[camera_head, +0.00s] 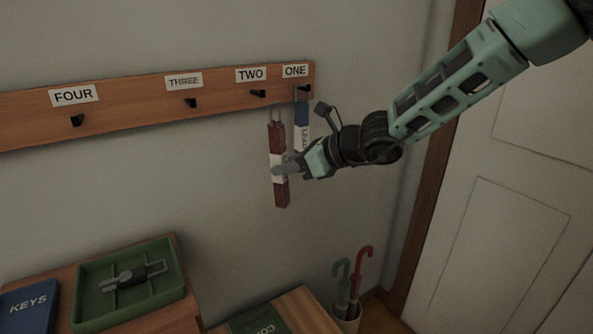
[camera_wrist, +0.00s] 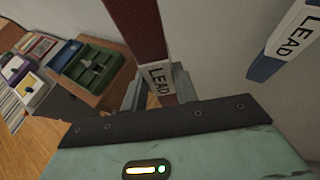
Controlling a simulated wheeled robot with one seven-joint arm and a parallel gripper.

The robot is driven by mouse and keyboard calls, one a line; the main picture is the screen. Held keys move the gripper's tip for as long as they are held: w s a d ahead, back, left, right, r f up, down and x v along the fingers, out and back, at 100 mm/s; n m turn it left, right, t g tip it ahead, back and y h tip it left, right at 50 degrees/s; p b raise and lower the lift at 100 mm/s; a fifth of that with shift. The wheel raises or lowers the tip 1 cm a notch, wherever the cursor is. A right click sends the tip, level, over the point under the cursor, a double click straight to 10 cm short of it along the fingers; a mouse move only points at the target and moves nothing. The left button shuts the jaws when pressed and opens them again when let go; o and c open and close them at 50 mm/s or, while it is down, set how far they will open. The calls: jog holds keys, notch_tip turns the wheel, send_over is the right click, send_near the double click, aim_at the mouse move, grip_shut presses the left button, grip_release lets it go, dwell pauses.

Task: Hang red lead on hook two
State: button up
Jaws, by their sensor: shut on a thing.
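The red lead (camera_head: 279,140) hangs upright in my gripper (camera_head: 284,171), which is shut on it around its white label. Its metal loop at the top is just below and to the right of hook two (camera_head: 258,94), near the rack's lower edge; whether the loop touches anything I cannot tell. In the wrist view the red lead (camera_wrist: 139,30) stands between my fingers (camera_wrist: 158,90), with LEAD on its label. A blue lead (camera_head: 301,113) with a white label hangs at hook one (camera_head: 304,88), close to the right of the red lead. It also shows in the wrist view (camera_wrist: 264,68).
The wooden rack (camera_head: 140,103) also has hook three (camera_head: 191,102) and hook four (camera_head: 77,120), both empty. Below are a green tray (camera_head: 88,317) with a dark object, a blue KEYS item (camera_head: 27,305), and umbrellas (camera_head: 343,276) in a stand. A door (camera_head: 520,220) is at right.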

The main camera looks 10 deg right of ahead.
aim_at(285, 150)
notch_tip(285, 150, up, 3)
jog(key=shift+m+t+p, duration=0.4)
jog(key=shift+t+p, duration=0.1)
jog(key=shift+p, duration=0.1)
jog(key=shift+w+r, duration=0.1)
jog(key=shift+w, duration=0.1)
jog(key=w+a+f+p, duration=0.2)
jog(key=w+a+p, duration=0.1)
jog(key=w, duration=0.6)
jog(key=shift+w+a, duration=0.15)
jog(key=shift+a, duration=0.15)
jog(key=shift+f, duration=0.1)
dwell(0.3)
dwell(0.5)
jog(key=o, duration=0.9)
jog(key=shift+d, duration=0.1)
